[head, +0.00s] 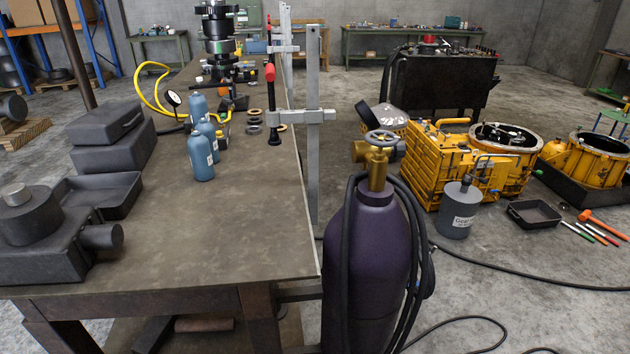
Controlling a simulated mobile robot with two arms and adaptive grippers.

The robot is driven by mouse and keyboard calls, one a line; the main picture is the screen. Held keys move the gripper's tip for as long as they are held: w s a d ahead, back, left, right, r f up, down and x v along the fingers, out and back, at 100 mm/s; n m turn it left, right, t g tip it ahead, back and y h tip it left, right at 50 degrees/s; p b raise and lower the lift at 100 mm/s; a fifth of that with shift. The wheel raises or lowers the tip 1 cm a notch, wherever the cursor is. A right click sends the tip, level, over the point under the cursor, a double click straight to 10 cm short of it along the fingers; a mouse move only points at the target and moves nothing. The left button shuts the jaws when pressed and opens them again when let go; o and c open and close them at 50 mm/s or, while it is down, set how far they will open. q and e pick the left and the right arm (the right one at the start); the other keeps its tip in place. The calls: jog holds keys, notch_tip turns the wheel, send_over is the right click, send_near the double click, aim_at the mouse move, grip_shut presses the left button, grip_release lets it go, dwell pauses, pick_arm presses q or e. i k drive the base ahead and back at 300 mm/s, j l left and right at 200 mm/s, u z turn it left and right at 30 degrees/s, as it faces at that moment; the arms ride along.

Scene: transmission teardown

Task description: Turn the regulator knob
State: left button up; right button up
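A dark purple gas cylinder (369,245) stands upright on the floor beside the right edge of the workbench. A brass valve (377,172) sits on its top, with a brass fitting (360,151) at its left side. A grey spoked round knob (381,138) tops the valve. A dark round part with a pale face (388,116) shows just behind the knob; I cannot tell whether it is a gauge joined to the valve. Neither of my grippers is in the head view, and nothing touches the knob.
A black hose (421,220) hangs around the cylinder and trails over the floor. The workbench (215,235) holds blue bottles (202,160), dark grey castings (40,235) and a metal clamp (310,117). Yellow gearbox housing (450,165) and a grey can (460,209) stand to the right.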

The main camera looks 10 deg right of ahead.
aim_at(398, 152)
jog(key=l+u, duration=0.15)
jog(key=l, duration=0.5)
jog(key=l+u, duration=0.15)
jog(key=l, duration=0.5)
jog(key=k+l+u, duration=0.1)
jog(key=l, duration=0.55)
jog(key=k+l+u, duration=0.15)
jog(key=l, duration=0.5)
